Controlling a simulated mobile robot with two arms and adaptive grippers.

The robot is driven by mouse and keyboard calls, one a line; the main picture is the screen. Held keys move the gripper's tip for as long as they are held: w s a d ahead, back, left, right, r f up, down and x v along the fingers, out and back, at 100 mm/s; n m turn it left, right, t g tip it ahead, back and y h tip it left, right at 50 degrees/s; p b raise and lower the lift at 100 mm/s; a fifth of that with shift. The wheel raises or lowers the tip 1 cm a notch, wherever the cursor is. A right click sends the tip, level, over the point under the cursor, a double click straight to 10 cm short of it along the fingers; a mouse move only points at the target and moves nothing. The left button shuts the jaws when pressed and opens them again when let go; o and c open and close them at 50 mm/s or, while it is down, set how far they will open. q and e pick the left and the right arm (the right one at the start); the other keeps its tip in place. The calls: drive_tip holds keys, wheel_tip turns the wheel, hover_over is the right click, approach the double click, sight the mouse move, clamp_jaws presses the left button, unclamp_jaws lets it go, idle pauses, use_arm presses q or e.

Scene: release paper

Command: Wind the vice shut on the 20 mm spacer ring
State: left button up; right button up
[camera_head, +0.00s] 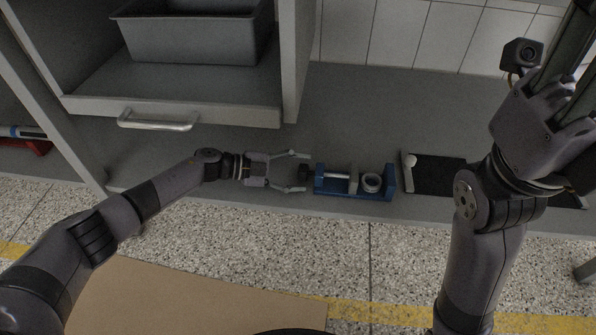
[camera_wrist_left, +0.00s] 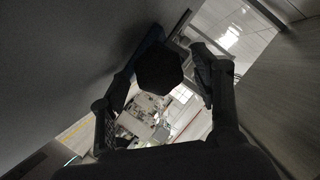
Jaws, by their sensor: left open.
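The blue vice (camera_head: 342,192) lies on the grey bench top, with its black knob (camera_head: 304,173) at the left end. The pale spacer ring (camera_head: 372,183) sits in the vice between the inner jaw (camera_head: 353,184) and the right end block. I cannot tell whether both sides touch it. My left gripper (camera_head: 291,172) is open, its fingers pointing right, one on each side of the knob.
A black mat (camera_head: 437,174) with a pale upright strip (camera_head: 407,172) lies right of the vice. A cabinet with a metal handle (camera_head: 157,122) and a grey bin (camera_head: 195,35) stands behind my left arm. The bench's front edge is close to the vice.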

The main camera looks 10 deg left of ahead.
use_arm(q)
drive_tip(key=v, duration=1.1)
drive_tip(key=shift+s+a+r, duration=0.1)
drive_tip(key=shift+a, duration=0.25)
